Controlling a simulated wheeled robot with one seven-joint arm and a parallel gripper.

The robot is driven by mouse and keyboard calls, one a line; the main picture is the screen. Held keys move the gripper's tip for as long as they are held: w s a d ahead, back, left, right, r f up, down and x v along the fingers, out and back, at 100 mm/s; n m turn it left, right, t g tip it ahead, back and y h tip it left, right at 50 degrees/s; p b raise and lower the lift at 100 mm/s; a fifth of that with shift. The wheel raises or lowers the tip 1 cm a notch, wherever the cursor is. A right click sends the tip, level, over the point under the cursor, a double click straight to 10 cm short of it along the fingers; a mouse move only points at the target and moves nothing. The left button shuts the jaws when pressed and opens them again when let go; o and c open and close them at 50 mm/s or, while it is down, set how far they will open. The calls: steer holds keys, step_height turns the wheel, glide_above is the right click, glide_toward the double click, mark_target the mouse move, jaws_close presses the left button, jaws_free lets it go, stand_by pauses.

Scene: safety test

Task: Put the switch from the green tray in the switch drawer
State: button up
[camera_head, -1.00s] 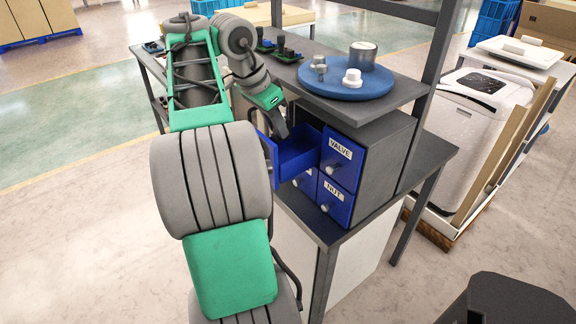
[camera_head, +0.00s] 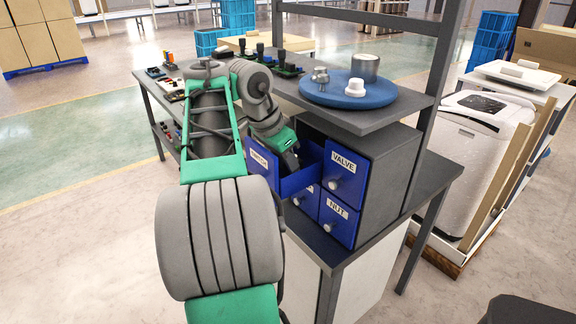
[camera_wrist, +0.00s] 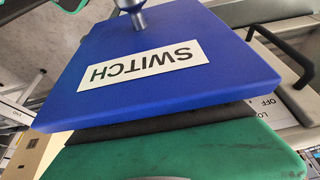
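The switch drawer (camera_head: 262,163), a blue drawer whose front is labelled SWITCH, stands pulled out at the upper left of the drawer cabinet. Its front and label also fill the middle of the wrist view (camera_wrist: 150,75), upside down, with the knob at the top edge. My gripper (camera_head: 290,162) points down at the open drawer, just behind its front panel. Its green body shows along the bottom of the wrist view. Its fingertips are hidden, so I cannot tell its opening or any hold. Green trays with dark, knob-like parts (camera_head: 290,71) sit on the shelf above; which one holds the switch is unclear.
The closed VALVE drawer (camera_head: 345,172) and NUT drawer (camera_head: 339,220) are beside and below. A blue round plate (camera_head: 325,92) with metal and white parts stands on the shelf above. A dark upright post (camera_head: 432,105) rises to the right.

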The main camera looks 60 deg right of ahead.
steer(key=shift+o, duration=0.9)
steer(key=shift+r+p, duration=0.3)
steer(key=shift+r, duration=0.05)
steer(key=p+v, duration=0.8)
steer(key=v, duration=0.3)
steer(key=shift+a+r, duration=0.2)
steer(key=shift+r, duration=0.05)
steer(key=shift+w, duration=0.15)
